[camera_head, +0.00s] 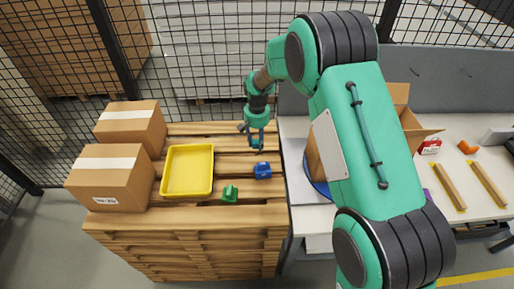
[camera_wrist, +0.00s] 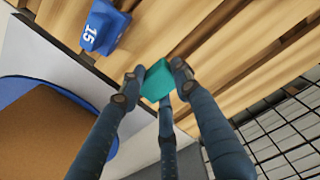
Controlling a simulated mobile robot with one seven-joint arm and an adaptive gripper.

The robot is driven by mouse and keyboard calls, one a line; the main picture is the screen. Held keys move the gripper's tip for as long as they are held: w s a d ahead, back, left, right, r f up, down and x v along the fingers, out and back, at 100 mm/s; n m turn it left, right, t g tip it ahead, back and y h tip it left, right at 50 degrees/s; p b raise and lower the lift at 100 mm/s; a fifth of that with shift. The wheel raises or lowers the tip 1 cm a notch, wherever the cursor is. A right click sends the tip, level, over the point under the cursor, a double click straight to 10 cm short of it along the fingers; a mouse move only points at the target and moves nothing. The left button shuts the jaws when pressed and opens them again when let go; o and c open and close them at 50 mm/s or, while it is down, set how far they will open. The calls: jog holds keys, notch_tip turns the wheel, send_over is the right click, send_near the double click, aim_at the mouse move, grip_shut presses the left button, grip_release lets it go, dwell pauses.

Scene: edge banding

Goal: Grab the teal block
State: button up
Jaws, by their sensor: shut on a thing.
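The teal block (camera_wrist: 158,80) is between the fingertips of my gripper (camera_wrist: 157,84) in the wrist view, with dark fingers touching it on both sides and a third finger below. My gripper is shut on it. From these views I cannot tell whether the block rests on the slats or is lifted.
A blue block (camera_head: 263,170) marked 15 and a green block (camera_head: 230,194) sit on the pallet. A yellow tray (camera_head: 187,191) and two cardboard boxes (camera_head: 108,178) stand to the left. A white table (camera_head: 440,212) adjoins on the right. A mesh fence (camera_head: 60,100) runs behind.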

jog(key=shift+r, duration=1.3)
